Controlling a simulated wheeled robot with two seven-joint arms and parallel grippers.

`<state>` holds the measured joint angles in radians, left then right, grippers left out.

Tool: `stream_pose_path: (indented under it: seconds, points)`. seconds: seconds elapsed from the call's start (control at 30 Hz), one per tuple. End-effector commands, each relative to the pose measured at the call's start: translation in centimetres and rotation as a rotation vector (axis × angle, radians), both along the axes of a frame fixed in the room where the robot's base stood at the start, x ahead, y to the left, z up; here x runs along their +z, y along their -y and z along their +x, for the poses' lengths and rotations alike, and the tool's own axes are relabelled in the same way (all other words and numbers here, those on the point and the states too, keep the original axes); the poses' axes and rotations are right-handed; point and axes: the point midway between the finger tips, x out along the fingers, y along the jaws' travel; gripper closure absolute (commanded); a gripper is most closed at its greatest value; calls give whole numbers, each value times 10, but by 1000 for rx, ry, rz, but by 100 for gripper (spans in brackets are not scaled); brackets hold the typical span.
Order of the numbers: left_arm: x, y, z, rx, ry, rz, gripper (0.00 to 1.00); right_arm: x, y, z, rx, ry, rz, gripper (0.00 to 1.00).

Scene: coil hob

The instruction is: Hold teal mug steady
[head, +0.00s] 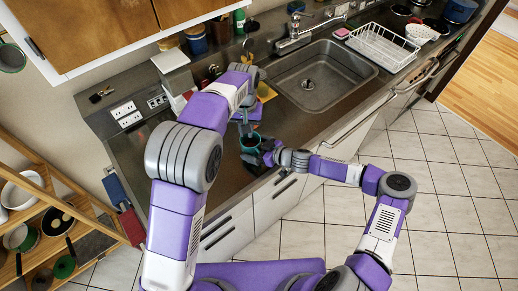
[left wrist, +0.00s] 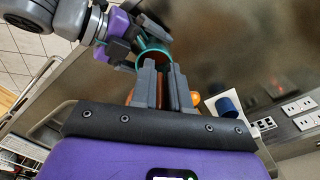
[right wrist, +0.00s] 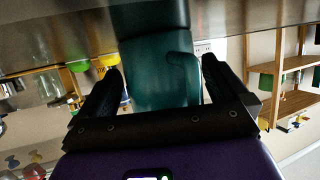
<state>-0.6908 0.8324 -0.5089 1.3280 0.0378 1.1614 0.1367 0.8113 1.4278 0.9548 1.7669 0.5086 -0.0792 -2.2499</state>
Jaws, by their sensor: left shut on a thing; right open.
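The teal mug (head: 250,147) stands on the dark counter near its front edge. My left gripper (head: 244,128) comes down on it from above. In the left wrist view the fingers (left wrist: 165,75) are closed together at the mug's teal rim (left wrist: 153,50), and they hide part of it. My right gripper (head: 266,155) is at the mug's side. In the right wrist view the open fingers (right wrist: 165,88) stand on either side of the mug (right wrist: 150,75), with its handle between them. The right gripper is not closed on it.
The sink (head: 312,78) lies to the right along the counter, with a white dish rack (head: 383,46) beyond it. A wooden shelf (head: 75,215) with pots stands at the left.

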Motion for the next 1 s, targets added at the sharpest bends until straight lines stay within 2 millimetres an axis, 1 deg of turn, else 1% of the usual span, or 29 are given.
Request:
stream_pose_path:
  seconds: [0.17,0.2,0.6,1.0]
  points:
    - [1,0,0,0,2,-1,100,0,0,0,0,0,0,0]
    - [1,0,0,0,2,-1,100,0,0,0,0,0,0,2]
    - [1,0,0,0,2,-1,100,0,0,0,0,0,0,62]
    - [1,0,0,0,2,-1,100,0,0,0,0,0,0,62]
